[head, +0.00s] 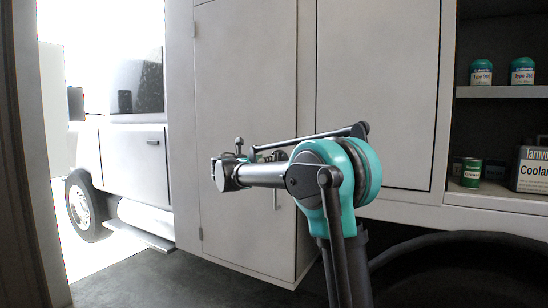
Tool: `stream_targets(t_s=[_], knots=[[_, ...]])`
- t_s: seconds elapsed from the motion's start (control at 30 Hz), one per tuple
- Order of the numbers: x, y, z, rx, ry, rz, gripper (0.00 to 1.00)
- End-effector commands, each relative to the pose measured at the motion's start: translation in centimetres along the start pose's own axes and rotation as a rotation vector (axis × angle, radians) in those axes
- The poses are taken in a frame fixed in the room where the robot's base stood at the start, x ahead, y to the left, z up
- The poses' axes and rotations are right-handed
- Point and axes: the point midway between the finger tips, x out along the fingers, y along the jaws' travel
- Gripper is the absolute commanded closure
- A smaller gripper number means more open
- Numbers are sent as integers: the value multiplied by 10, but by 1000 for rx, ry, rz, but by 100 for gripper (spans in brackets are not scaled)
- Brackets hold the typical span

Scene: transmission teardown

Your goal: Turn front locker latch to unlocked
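The tall grey front locker door (243,85) stands shut on the truck's side, behind my arm. A slim vertical handle (275,200) shows on the door's right side, just below my forearm. I cannot tell a latch apart from it; my arm covers part of the door. The end of my arm, with my gripper (228,172), is in front of the door's left half. The fingers are not clear, so I cannot tell whether they are open or whether anything touches the door.
A wider closed panel (378,90) is right of the door. Open shelves (500,92) at the right hold teal-lidded jars (481,73), a green can (471,173) and a coolant box (532,170). The truck cab (135,165) is at left, a dark wheel arch (450,250) at lower right.

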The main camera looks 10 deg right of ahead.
Motion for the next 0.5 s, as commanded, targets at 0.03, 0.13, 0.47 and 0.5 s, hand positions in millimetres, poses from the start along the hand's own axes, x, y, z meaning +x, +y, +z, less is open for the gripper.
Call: stream_targets(t_s=[0.03, 0.13, 0.47, 0.5], knots=[[12, -1, 0, 0, 0, -3, 64], [32, -1, 0, 1, 0, -3, 64], [83, 0, 0, 1, 1, -1, 64], [86, 0, 0, 1, 1, -1, 64]])
